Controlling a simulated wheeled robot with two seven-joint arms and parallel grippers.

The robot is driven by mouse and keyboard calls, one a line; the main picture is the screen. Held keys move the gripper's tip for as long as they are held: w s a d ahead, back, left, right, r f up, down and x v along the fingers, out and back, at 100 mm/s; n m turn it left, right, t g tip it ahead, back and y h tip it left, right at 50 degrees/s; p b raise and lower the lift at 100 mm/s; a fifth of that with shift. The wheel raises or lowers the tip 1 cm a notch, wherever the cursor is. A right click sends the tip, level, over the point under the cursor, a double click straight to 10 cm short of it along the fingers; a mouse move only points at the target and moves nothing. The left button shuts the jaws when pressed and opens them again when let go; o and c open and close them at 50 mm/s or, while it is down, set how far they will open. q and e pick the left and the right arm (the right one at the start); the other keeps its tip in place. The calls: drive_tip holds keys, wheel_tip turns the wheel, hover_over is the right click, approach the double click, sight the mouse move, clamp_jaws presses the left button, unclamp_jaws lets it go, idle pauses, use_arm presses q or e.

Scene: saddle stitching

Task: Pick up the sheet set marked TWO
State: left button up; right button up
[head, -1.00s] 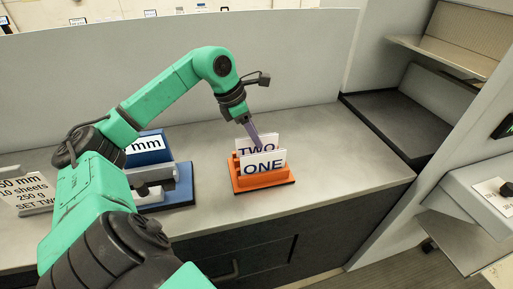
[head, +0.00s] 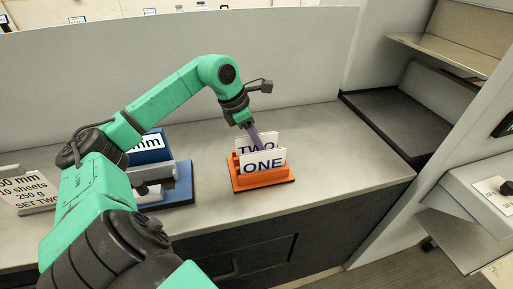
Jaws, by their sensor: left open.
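The sheet set marked TWO (head: 268,139) stands upright in an orange holder (head: 262,179) on the grey counter. The sheet set marked ONE (head: 263,164) stands in front of it in the same holder and hides its lower part. My left gripper (head: 256,144) comes down from above with its purple fingers at the upper part of the TWO set, over its lettering. The gripper is open. I cannot tell whether the fingers straddle the sheets or touch them. My right gripper is not in view.
A blue device (head: 176,189) with a grey arm stands left of the holder. A grey panel (head: 290,55) rises behind the counter. The counter (head: 340,160) right of the holder is clear.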

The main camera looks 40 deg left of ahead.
use_arm(q)
clamp_jaws()
